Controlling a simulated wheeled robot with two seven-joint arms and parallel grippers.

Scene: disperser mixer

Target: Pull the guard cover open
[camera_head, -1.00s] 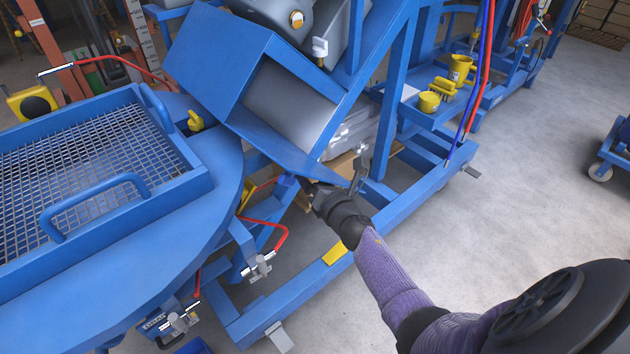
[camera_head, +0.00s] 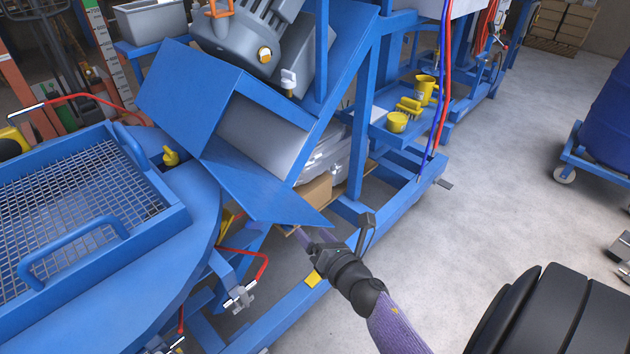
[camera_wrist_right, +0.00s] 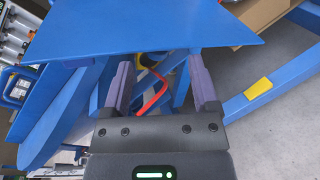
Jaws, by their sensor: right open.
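The guard cover (camera_head: 262,190) is a flat blue panel on the blue box-shaped housing of the mixer. It stands swung out from the housing, whose grey inside (camera_head: 262,125) shows. In the right wrist view the cover (camera_wrist_right: 140,25) spans the top as a broad blue plate. My right gripper (camera_head: 308,234) is just below the cover's lower right corner. Its two purple fingers are apart with nothing between them (camera_wrist_right: 160,75). Whether a finger touches the cover's underside I cannot tell. My left gripper is out of view.
A round blue vessel top with a mesh grate (camera_head: 75,215) fills the left side. Blue frame beams (camera_head: 395,200) and red and blue hoses (camera_head: 443,90) stand to the right. A cardboard box (camera_head: 315,192) lies behind the cover.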

